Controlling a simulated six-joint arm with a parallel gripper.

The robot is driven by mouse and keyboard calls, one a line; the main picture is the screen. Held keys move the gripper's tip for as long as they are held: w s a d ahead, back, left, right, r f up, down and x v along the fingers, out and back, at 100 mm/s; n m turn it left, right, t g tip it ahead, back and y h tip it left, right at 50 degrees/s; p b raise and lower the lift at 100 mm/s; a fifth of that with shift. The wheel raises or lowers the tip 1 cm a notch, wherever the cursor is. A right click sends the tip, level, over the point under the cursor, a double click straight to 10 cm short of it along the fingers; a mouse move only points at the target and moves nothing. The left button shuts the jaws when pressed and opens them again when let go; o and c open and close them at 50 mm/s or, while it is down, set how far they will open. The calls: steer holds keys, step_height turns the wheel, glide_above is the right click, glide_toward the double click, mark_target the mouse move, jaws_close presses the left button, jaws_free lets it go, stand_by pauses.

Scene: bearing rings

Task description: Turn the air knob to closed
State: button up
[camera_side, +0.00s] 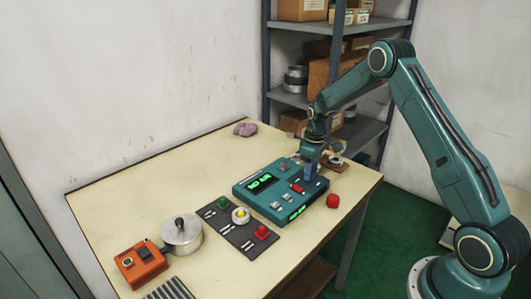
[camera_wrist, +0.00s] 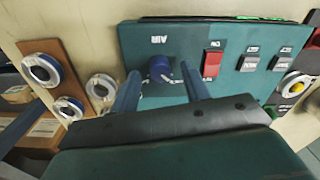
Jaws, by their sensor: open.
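The air knob (camera_wrist: 160,67) is a dark blue round knob on the teal control box (camera_wrist: 135,38), beside the upside-down label AIR. White marks show on the box around its base; I cannot tell its exact setting. My gripper (camera_wrist: 159,73) is open, with one finger on each side of the knob; contact is not clear. In the side view my gripper (camera_side: 312,158) points down over the far right part of the box (camera_side: 262,204). A bit of the knob (camera_side: 310,172) shows blue under it, mostly hidden.
A red switch (camera_wrist: 212,64) and grey switches (camera_wrist: 248,61) sit beside the knob. Several bearing rings (camera_wrist: 42,69) lie past the box's edge.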

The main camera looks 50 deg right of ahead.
step_height(320, 180, up, 13)
steer(key=shift+d, duration=0.2)
stand_by(0.4)
steer(key=shift+r, duration=0.1)
steer(key=s+a+r+m+t, duration=0.1)
steer(key=s+a+r+t, duration=0.2)
steer(key=s+a+r, duration=1.1)
steer(key=s+a+m+t, duration=0.1)
steer(key=s+a, duration=0.6)
steer(key=s, duration=0.9)
steer(key=shift+s+r+t, duration=0.25)
steer(key=shift+s+t, duration=0.15)
steer(key=shift+t, duration=0.4)
steer(key=shift+a, duration=0.1)
